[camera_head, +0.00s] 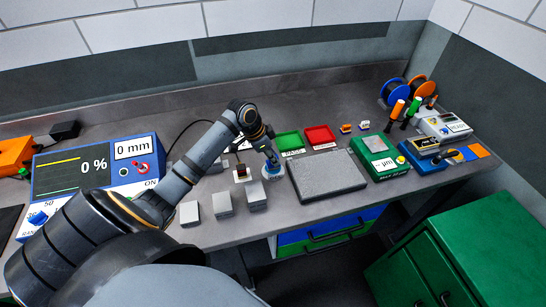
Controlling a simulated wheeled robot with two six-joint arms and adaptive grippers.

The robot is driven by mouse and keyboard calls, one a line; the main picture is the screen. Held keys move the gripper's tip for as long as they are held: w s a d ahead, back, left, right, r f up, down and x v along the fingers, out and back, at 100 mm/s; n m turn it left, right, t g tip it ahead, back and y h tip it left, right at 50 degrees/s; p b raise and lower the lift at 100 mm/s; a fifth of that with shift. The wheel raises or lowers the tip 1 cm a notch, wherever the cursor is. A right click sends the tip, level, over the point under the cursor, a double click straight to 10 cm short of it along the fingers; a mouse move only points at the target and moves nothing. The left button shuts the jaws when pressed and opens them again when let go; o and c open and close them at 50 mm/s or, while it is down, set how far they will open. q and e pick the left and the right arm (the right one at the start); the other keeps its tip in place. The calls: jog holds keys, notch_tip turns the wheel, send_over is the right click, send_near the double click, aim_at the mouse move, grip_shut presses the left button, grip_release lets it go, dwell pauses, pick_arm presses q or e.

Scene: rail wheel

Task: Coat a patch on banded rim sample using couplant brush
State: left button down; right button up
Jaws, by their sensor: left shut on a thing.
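My left gripper (270,158) reaches down at the middle of the bench, over a small round pot with a blue base (272,174). It is shut on a slim thing, likely the couplant brush, which is mostly hidden by the fingers. Three grey block samples stand in front of it: a left one (190,213), a middle one (222,204) and a right one (257,196). I cannot make out which is the banded rim sample. A small brown and white piece (241,174) stands just left of the pot. My right gripper is out of view.
A grey speckled slab (327,175) lies right of the pot. Green (289,142) and red (320,136) trays are behind. A blue display unit (95,165) is left.

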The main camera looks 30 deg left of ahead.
pick_arm(q)
jog(key=shift+f, duration=0.45)
dwell(0.9)
jog(key=shift+s+f, duration=0.1)
dwell(1.6)
notch_tip(320, 180, up, 7)
jog(key=p, duration=0.8)
dwell(0.6)
